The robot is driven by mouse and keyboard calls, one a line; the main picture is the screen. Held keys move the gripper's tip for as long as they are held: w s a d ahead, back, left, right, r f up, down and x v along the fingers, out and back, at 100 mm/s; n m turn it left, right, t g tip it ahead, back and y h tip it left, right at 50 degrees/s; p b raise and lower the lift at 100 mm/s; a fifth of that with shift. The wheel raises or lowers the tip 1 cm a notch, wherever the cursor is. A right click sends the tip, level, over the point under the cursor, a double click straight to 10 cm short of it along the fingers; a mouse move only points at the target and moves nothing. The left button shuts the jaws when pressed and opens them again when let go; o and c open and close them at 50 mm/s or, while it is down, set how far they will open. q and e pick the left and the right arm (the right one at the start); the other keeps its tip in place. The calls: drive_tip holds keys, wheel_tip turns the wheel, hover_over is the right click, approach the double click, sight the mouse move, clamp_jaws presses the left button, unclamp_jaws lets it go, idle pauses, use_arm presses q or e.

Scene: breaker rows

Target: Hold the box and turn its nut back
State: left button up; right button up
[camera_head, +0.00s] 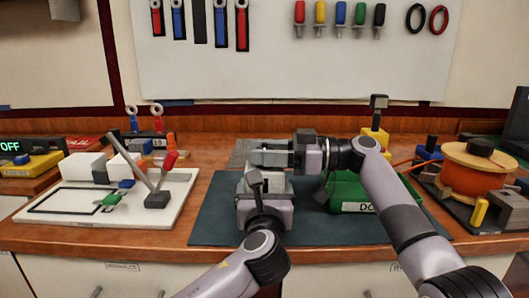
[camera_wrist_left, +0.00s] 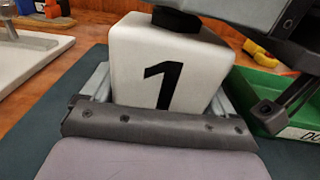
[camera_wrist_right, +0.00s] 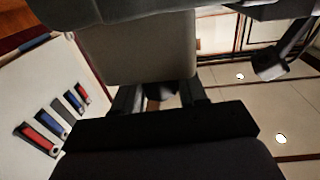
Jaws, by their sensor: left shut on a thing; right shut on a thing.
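The white box (camera_wrist_left: 165,75) carries a black 1 and stands upright in the left wrist view. My left gripper (camera_head: 264,187) is shut on it, a finger along each side. A dark nut (camera_wrist_left: 177,19) sits on top of the box in the left wrist view. My right gripper (camera_head: 268,155) reaches in level from the right, above the box, and is shut at the nut. In the right wrist view a small dark piece (camera_wrist_right: 160,97) shows between its fingers. In the head view my grippers hide most of the box and the nut.
A dark mat (camera_head: 212,222) lies beneath. A green bin (camera_head: 352,192) stands close on the right, with an orange spool (camera_head: 478,168) farther right. A white board (camera_head: 60,200) with blocks and levers lies at the left. Bare mat shows in front.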

sight(265, 147)
use_arm(q)
drive_tip(key=shift+r, duration=0.15)
use_arm(e)
drive_tip(key=shift+f, duration=0.15)
drive_tip(key=o, duration=1)
drive_tip(key=shift+c, duration=0.2)
wheel_tip(265, 147, up, 10)
drive_tip(key=shift+r, duration=0.1)
use_arm(q)
drive_tip(key=o, duration=1.3)
